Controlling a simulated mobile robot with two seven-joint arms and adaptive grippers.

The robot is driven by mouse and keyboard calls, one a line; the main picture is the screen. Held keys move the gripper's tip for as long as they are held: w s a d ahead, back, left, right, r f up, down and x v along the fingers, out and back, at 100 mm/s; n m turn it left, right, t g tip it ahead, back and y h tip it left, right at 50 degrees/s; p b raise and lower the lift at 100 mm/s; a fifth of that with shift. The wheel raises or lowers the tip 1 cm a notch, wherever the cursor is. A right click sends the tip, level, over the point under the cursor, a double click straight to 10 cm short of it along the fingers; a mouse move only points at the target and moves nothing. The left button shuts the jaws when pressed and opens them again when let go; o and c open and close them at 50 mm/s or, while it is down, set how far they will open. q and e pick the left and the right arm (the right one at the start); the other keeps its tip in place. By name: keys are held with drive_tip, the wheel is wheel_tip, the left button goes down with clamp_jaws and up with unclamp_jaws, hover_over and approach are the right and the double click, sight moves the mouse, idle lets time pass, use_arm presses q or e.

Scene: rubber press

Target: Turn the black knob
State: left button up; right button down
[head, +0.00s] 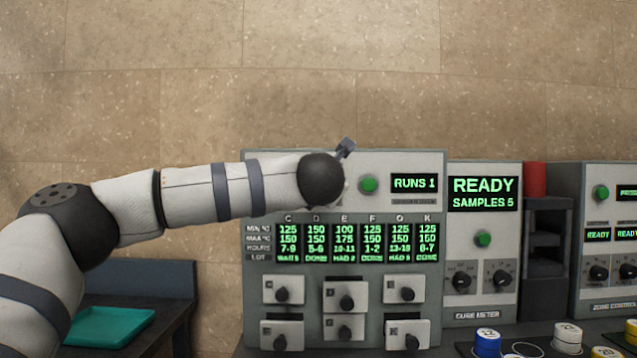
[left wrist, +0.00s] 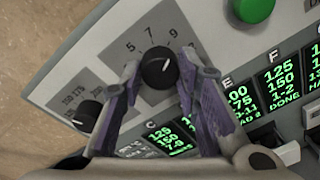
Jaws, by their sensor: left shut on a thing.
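The pointer aims to the upper right of that picture. My left gripper (left wrist: 157,76) has its two purple-padded fingers on either side of the knob and is shut on it. My right gripper is not in view.
A second black knob (left wrist: 88,113) is close beside the left finger. A green button (head: 369,184) and a RUNS 1 display (head: 414,183) are right of my wrist. Lit columns and several lower knobs lie below. A teal tray (head: 110,326) is at lower left.

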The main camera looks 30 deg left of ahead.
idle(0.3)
use_arm(q)
drive_tip(key=o, duration=1.2)
drive_tip(key=shift+c, duration=0.2)
drive_tip(key=v, duration=1.2)
